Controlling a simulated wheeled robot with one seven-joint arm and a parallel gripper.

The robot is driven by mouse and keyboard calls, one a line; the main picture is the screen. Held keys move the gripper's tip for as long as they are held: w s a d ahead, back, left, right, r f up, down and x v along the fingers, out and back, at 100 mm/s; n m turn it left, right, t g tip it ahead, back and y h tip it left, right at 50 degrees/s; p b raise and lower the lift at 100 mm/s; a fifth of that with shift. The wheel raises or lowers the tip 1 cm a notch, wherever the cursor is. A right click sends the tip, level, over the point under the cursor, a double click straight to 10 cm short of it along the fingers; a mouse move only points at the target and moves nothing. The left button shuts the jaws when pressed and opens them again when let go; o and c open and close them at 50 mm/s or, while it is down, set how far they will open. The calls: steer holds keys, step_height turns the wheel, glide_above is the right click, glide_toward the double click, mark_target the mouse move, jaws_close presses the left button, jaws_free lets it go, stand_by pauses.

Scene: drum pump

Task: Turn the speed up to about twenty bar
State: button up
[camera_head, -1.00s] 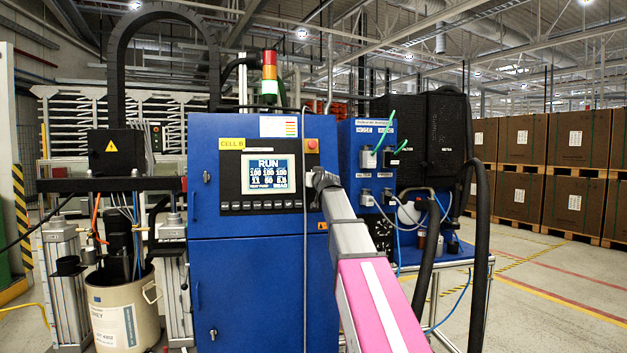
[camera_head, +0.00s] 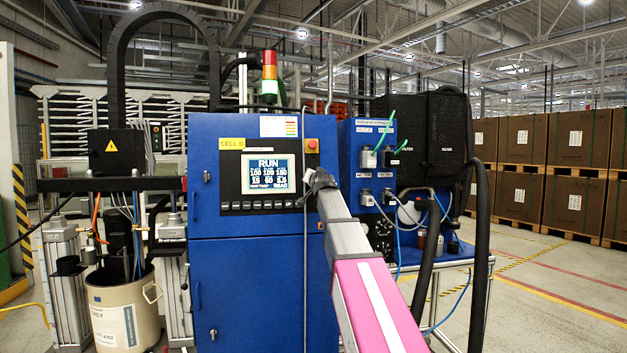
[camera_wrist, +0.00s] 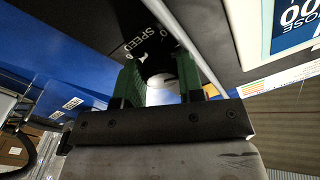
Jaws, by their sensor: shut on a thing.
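The blue control cabinet (camera_head: 246,270) carries a display (camera_head: 269,174) that reads RUN. Its lower left number looks like 15, though the digits are small. In the wrist view the panel lettering SPEED (camera_wrist: 148,45) sits just beyond my fingers. My gripper (camera_wrist: 162,82) has green fingers shut on the round speed knob (camera_wrist: 160,80), which shows as a pale face between them. In the head view my arm covers the knob and my gripper at the panel's right side.
A row of buttons (camera_head: 262,205) lies under the display. A red button (camera_head: 311,144) is above my gripper. A white drum (camera_head: 123,310) stands at left, and hoses (camera_head: 483,250) hang at right. Stacked boxes are far behind.

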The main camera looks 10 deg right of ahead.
steer(key=shift+m+h, duration=0.4)
steer(key=shift+m, duration=0.7)
steer(key=o, duration=0.9)
steer(key=shift+s, duration=0.15)
steer(key=s, duration=1)
steer(key=shift+s+a, duration=0.15)
steer(key=shift+s, duration=0.15)
